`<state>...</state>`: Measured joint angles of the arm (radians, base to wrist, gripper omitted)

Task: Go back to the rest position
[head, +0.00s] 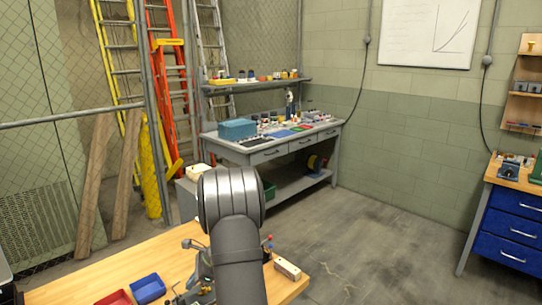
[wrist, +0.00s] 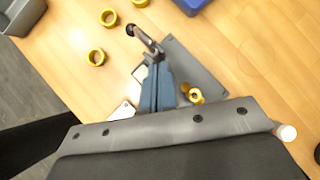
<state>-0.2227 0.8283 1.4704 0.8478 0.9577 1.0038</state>
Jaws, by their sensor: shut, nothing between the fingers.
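In the head view my arm rises in front of the wooden bench (head: 135,262), and its end is hidden. In the wrist view my gripper (wrist: 157,72) is shut, with nothing held. It is over the wooden bench top (wrist: 245,55). A grey plate (wrist: 187,62) lies just beyond and to the right of the fingers. A dark handle (wrist: 143,36) shows near the fingertips. I cannot tell how far the fingers are above the bench.
Yellow rings (wrist: 97,57) lie loose on the bench. A blue bin (head: 148,289) and a red bin (head: 115,299) stand at its front. A pale block (head: 287,269) lies near the right edge. Open floor (head: 365,245) lies to the right.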

